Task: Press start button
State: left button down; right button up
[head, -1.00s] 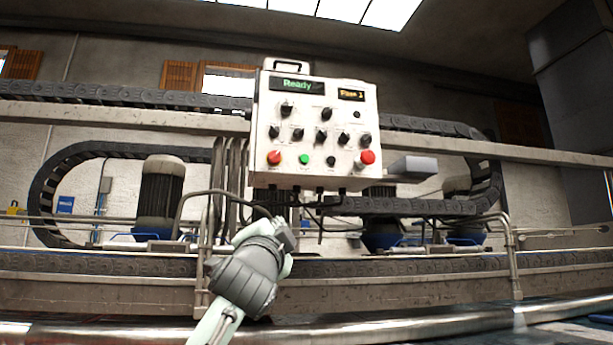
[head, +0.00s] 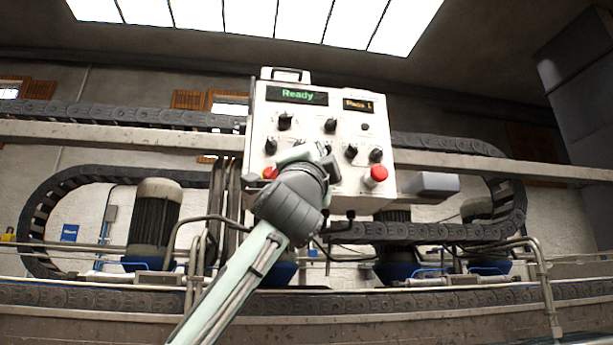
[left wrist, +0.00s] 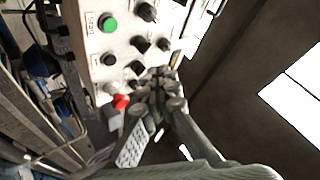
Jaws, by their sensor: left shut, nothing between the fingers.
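The white control panel (head: 308,112) hangs in the middle of the head view, its display (head: 297,95) reading "Ready". The green start button (left wrist: 107,23) shows in the left wrist view at upper left, beside a START label; in the head view my gripper hides it. My left gripper (head: 312,158) is shut and empty, raised in front of the panel's lower half. In the left wrist view its fingers (left wrist: 163,86) are close to the panel, apart from the green button and near a red button (left wrist: 120,100). My right gripper is not in view.
Several black knobs (head: 285,122) cover the panel. Red buttons (head: 376,175) sit at its lower left and lower right. A metal rail (head: 480,168) and cable chains run behind. A bent pipe rail (head: 545,280) stands at the right.

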pick_arm(q)
jog(key=w+a+p, duration=0.1)
jog(key=w+p, duration=0.1)
jog(key=w, duration=0.6)
jog(key=shift+w+a+p, duration=0.35)
jog(key=shift+p, duration=0.05)
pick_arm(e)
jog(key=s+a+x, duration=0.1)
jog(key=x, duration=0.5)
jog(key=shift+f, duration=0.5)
pick_arm(q)
jog(key=shift+w, duration=0.15)
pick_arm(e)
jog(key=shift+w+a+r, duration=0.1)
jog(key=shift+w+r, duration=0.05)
pick_arm(q)
jog(key=shift+w+a+p, duration=0.1)
jog(key=shift+w+p, duration=0.2)
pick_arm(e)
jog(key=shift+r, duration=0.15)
